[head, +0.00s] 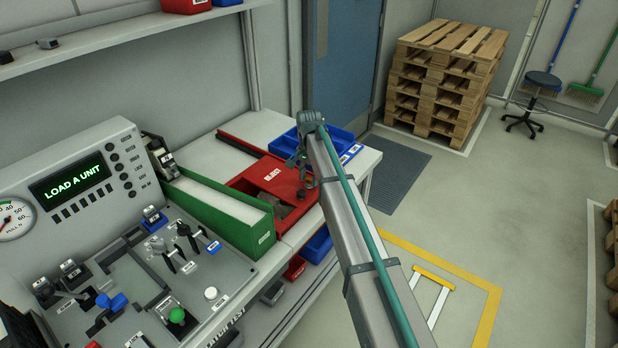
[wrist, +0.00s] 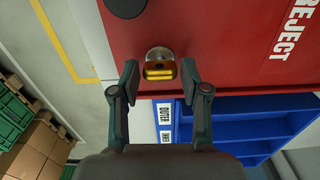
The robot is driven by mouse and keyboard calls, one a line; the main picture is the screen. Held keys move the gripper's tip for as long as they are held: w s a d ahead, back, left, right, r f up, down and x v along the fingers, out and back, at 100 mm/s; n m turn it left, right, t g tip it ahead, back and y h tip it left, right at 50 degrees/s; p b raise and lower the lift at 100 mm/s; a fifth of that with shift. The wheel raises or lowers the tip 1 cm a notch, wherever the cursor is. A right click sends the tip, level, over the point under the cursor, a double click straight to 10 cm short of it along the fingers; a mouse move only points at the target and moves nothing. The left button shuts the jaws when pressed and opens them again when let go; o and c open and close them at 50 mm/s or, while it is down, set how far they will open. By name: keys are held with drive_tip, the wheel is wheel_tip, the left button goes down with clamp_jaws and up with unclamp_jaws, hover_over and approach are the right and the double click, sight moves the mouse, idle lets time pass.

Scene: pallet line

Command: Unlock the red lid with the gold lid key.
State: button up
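The red lid (wrist: 225,35) with a white REJECT label fills the top of the wrist view. In the head view the red reject box (head: 268,176) sits at the bench's right part, its lid partly hidden by my arm. A gold piece, apparently the lid key (wrist: 160,73), is at a round silver lock on the red front edge. My gripper (wrist: 159,80) is open, with one finger on each side of the gold piece and a visible gap on both sides. In the head view my gripper (head: 300,162) is over the box's right end, its fingers hard to make out.
A blue divided bin (wrist: 225,120) lies beside the red box. A green-sided tray (head: 222,212) stands left of it. The control panel (head: 80,180) reads LOAD A UNIT. Stacked pallets (head: 445,75) stand at the back; the floor to the right is largely clear.

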sight(309, 178)
drive_tip(key=shift+o, duration=0.8)
wheel_tip(309, 178, up, 12)
idle(0.3)
